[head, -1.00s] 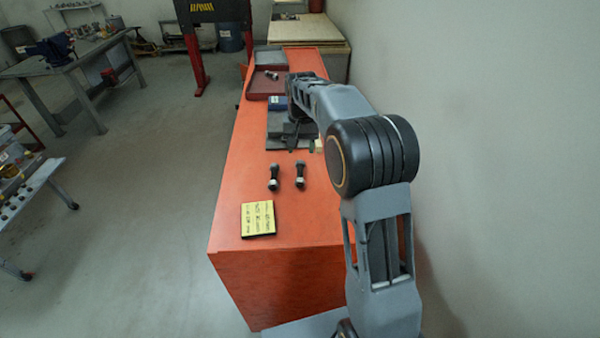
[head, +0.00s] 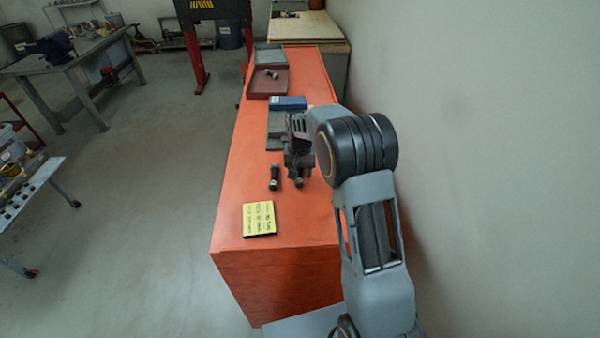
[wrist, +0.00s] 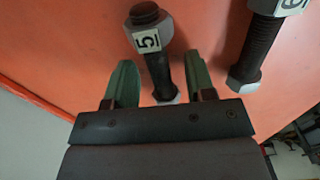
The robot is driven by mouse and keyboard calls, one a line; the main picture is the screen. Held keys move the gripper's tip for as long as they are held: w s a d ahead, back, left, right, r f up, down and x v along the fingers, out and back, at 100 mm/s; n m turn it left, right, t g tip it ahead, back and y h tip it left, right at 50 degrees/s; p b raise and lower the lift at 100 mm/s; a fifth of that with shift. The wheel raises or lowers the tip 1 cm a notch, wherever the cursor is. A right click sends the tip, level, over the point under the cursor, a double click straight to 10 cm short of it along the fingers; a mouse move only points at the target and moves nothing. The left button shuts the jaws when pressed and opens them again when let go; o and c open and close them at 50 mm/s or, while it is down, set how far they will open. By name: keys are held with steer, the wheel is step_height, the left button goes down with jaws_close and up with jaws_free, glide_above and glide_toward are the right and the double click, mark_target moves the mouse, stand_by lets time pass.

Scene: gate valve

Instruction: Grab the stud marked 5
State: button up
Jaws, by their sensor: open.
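The stud marked 5 (wrist: 158,70), a dark threaded rod with grey nuts and a white label, lies on the orange bench top in the wrist view. My gripper (wrist: 158,63) is open, its two green fingers on either side of the lower part of this stud. I cannot tell the gap in height. In the head view my gripper (head: 298,160) is over the right one of two studs, and the near end of that stud (head: 299,182) shows below it.
A second stud (head: 274,177) lies close by on the left; in the wrist view (wrist: 262,40) its label is cut off. A yellow note (head: 259,219) lies nearer on the bench (head: 235,190). A blue box (head: 288,103) and a red tray (head: 268,84) are farther back. A wall stands right.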

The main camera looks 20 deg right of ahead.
mark_target(300, 171)
steer(key=shift+c, duration=0.5)
jaws_close()
steer(key=shift+r, duration=0.1)
steer(key=shift+w+r, duration=0.1)
steer(key=shift+r, duration=0.3)
step_height(300, 171, up, 2)
steer(key=shift+r+b, duration=0.15)
steer(key=shift+b, duration=0.15)
steer(key=w+a+r+p, duration=0.3)
steer(key=w+a+r, duration=0.4)
steer(key=w+r, duration=0.2)
steer(key=shift+w+a+r+p, duration=0.3)
steer(key=shift+w+r+p, duration=0.1)
steer(key=shift+w, duration=0.75)
